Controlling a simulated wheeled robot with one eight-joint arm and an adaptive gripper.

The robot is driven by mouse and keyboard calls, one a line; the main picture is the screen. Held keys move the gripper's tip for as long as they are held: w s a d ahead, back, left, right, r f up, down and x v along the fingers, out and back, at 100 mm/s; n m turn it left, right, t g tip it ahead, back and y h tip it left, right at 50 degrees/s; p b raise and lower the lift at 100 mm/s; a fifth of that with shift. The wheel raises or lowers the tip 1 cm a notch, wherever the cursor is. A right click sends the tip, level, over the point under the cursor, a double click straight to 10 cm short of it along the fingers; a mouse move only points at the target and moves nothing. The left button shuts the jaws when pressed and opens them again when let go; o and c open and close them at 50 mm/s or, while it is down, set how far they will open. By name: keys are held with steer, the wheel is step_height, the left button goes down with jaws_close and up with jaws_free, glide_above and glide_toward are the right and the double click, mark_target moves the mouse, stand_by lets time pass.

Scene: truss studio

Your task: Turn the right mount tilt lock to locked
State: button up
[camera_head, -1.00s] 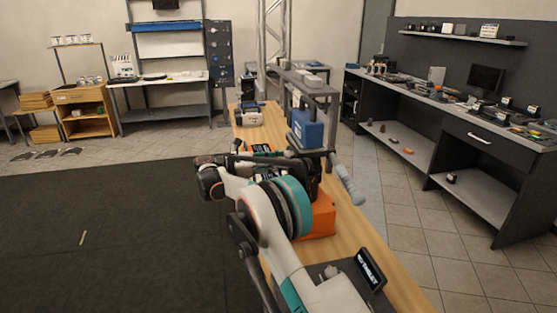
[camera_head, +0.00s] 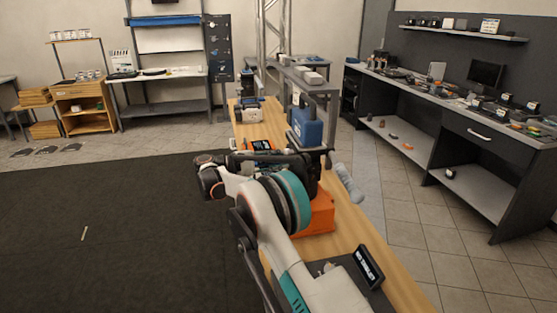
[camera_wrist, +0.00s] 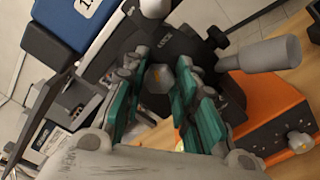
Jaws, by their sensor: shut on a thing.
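The tilt lock is a grey knob (camera_wrist: 160,79) with an orange-brown mark, on a dark mount head (camera_wrist: 205,40) with small white lettering beside the knob. My gripper (camera_wrist: 163,70) has its teal fingers on either side of the knob and is shut on it. In the head view, my arm hides the gripper and knob. The mount's orange base (camera_head: 318,217) shows beyond my arm, and it fills the lower right of the wrist view (camera_wrist: 270,115). A grey handle (camera_wrist: 265,54) sticks out of the mount to the right. I cannot read the lock's setting.
A blue case (camera_head: 308,125) stands close beyond the mount; it also shows at the wrist view's upper left (camera_wrist: 75,20). A small dark sign (camera_head: 368,267) stands on the wooden bench (camera_head: 352,225). Dark matting (camera_head: 100,230) lies left, and tiled floor is free right.

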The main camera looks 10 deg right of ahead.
steer(key=shift+m, duration=1.2)
steer(key=o, duration=1)
steer(key=shift+o, duration=0.2)
steer(key=a, duration=1.2)
steer(key=shift+f, duration=0.1)
